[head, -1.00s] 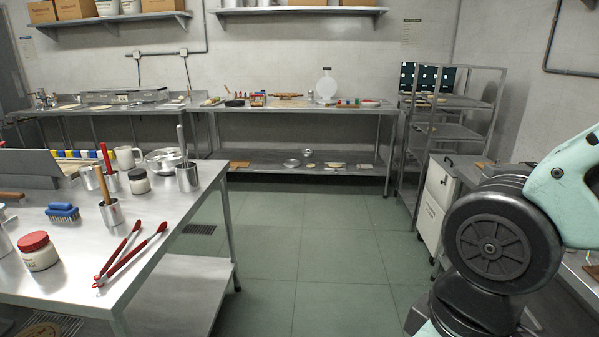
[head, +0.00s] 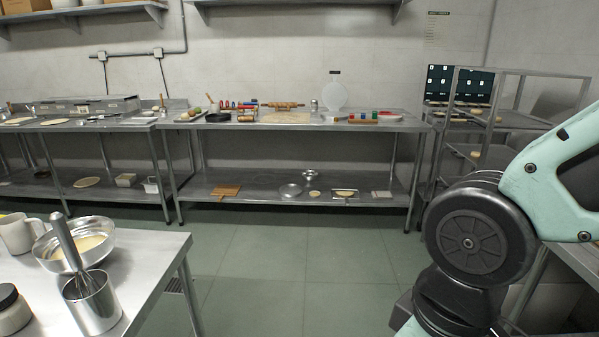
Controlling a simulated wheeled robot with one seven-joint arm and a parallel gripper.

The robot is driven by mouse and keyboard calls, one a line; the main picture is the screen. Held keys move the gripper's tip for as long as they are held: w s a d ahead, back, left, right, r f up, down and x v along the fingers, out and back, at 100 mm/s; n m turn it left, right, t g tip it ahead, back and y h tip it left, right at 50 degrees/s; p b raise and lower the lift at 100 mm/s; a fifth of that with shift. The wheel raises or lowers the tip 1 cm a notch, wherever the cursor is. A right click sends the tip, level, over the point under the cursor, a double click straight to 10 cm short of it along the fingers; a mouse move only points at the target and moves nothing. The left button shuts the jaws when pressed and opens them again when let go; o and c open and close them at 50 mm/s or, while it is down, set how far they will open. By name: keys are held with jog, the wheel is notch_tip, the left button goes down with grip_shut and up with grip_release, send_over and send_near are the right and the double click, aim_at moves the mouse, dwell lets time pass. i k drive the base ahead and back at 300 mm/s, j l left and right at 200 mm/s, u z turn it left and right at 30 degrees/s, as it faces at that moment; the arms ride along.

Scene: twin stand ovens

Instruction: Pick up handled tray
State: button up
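I cannot single out the handled tray with certainty. On the lower shelf of the far steel table (head: 250,197) lie a small grey tray-like piece (head: 345,193) with something pale on it and a light flat piece (head: 381,194) to its right. Both are too small to show handles clearly. A brown wooden board (head: 225,190) with a short handle lies on the same shelf at the left. My gripper is out of view; only the upper part of my arm shows at the right.
A steel table corner (head: 160,262) at the left holds a whisk in a metal cup (head: 93,303) and a bowl (head: 85,245). A wire rack (head: 470,150) stands at the back right. The green floor (head: 270,270) between is clear.

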aim_at(357, 196)
jog(key=i, duration=2.05)
jog(key=i+z, duration=0.2)
jog(key=i, duration=0.25)
jog(key=i+j+z, duration=0.15)
jog(key=i, duration=0.3)
jog(key=i+j+z, duration=0.2)
jog(key=i, duration=0.2)
jog(key=i+j+z, duration=0.2)
jog(key=i, duration=0.25)
jog(key=i+j+z, duration=0.6)
jog(key=z, duration=0.15)
jog(key=i+j+z, duration=0.35)
jog(key=j, duration=0.15)
jog(key=k+l, duration=0.05)
jog(key=k, duration=0.05)
